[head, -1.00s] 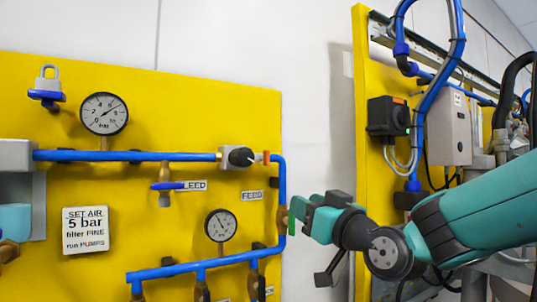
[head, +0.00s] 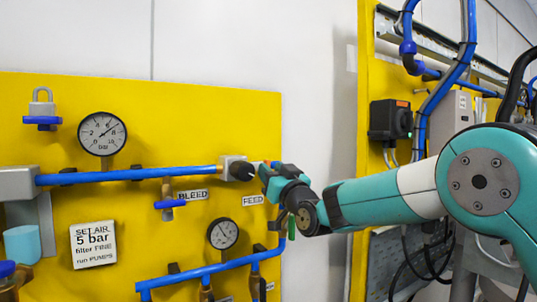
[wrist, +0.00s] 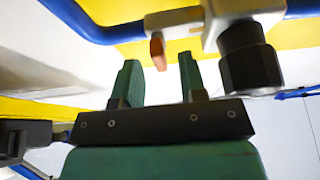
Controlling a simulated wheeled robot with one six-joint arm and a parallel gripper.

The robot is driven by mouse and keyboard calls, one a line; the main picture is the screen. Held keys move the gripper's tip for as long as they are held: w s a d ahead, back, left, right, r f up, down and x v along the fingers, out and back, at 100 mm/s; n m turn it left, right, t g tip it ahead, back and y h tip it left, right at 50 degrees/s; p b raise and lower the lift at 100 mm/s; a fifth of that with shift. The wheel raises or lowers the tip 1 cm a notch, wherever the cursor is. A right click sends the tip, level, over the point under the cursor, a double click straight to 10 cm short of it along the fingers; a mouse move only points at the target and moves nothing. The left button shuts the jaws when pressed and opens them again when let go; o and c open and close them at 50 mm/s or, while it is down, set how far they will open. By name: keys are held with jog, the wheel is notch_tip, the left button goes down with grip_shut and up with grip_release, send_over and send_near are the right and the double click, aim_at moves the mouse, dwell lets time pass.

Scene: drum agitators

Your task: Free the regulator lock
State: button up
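The regulator is a pale block with a black knob (head: 241,170) at the right end of the upper blue pipe. The black knob also shows in the wrist view (wrist: 250,62), at upper right. A small orange tab (wrist: 158,51), which looks like the regulator lock, hangs from the pale fitting beside the knob. My gripper (head: 268,171) is just right of the knob in the head view and mostly hides the tab there. In the wrist view my gripper (wrist: 158,72) is open and empty. The tab lines up with the gap between its fingertips; I cannot tell the depth.
A yellow panel (head: 160,240) carries blue pipes, an upper gauge (head: 102,133), a lower gauge (head: 223,233), a blue-handled bleed valve (head: 169,203) and a padlock (head: 42,107). A sign (head: 93,245) reads "SET AIR 5 bar". Bare wall lies right of the panel.

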jog(key=shift+p+x, duration=0.35)
jog(key=shift+x, duration=0.7)
grip_shut()
